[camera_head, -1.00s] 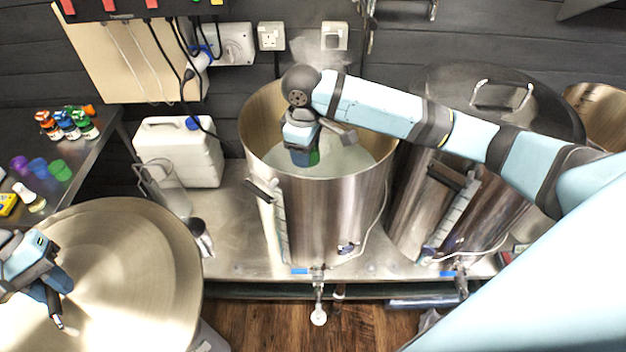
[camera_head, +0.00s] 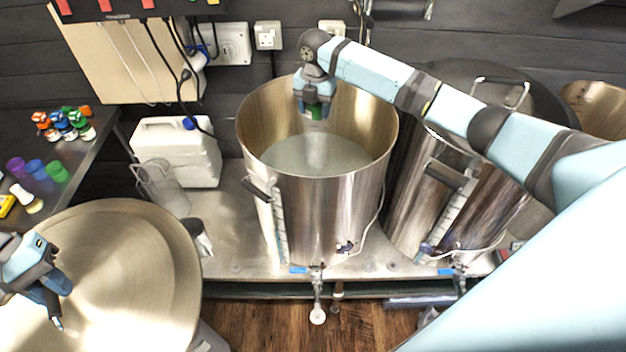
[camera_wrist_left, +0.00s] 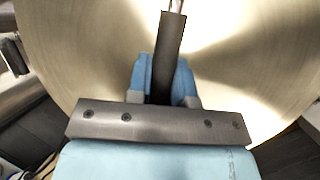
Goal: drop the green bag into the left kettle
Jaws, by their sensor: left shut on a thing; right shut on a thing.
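The left kettle (camera_head: 325,215) is an open steel pot with pale cloudy liquid (camera_head: 350,155) inside. My right gripper (camera_head: 314,110) is over its far half, above the liquid. It is shut on a small green thing, seemingly the green bag (camera_head: 317,113), mostly hidden by the fingers. My left gripper (camera_head: 52,295) is shut on the dark handle (camera_wrist_left: 170,50) of a large round steel lid (camera_head: 130,270) at the lower left.
The right kettle (camera_head: 440,215) stands covered beside the left one. A white canister (camera_head: 178,150), a glass jug (camera_head: 160,185) and a metal cup (camera_head: 197,238) are to the left. A dark table (camera_head: 75,165) holds several small coloured bottles.

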